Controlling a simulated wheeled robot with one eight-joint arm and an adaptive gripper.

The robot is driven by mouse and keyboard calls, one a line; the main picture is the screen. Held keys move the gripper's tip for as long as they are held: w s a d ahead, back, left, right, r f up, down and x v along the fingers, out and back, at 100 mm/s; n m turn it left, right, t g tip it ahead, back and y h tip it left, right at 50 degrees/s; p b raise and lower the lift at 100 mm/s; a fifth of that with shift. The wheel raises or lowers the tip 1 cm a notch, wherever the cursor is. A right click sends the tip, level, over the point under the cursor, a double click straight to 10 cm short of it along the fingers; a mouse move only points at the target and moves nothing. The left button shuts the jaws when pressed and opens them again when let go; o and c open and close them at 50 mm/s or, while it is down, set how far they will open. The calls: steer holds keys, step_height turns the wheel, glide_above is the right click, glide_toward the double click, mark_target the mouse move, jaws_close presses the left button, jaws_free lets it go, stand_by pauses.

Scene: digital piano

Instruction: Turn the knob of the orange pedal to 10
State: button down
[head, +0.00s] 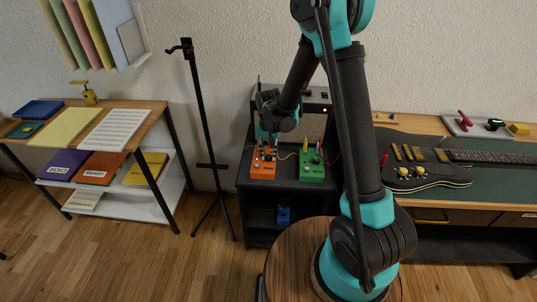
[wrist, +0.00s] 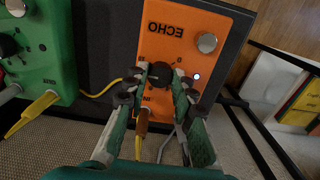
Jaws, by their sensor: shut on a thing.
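The orange pedal (head: 262,171) lies on the black cabinet top, left of the green pedal. In the wrist view the orange pedal (wrist: 181,25) shows the word ECHO, upside down, with a silver footswitch and a lit light. Its black knob (wrist: 160,72) sits between the fingertips of my gripper (wrist: 158,84). The fingers are shut on the knob from both sides. The scale marks around the knob are partly covered by the fingers, and I cannot read its setting. In the head view my gripper (head: 266,135) is above the orange pedal, and the knob is too small to tell.
The green pedal (head: 312,167) stands close to the right, with a yellow cable (wrist: 100,92) between the pedals. A brown plug (wrist: 142,121) is in the orange pedal near my fingers. A black stand (head: 204,120) is left of the cabinet (head: 270,195). A guitar (head: 425,160) lies at right.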

mark_target(269, 156)
steer(key=m, duration=0.4)
steer(key=shift+m, duration=0.4)
stand_by(0.4)
steer(key=c, duration=1.3)
jaws_free()
steer(key=shift+o, duration=0.2)
steer(key=shift+r, duration=0.1)
step_height(269, 156, up, 12)
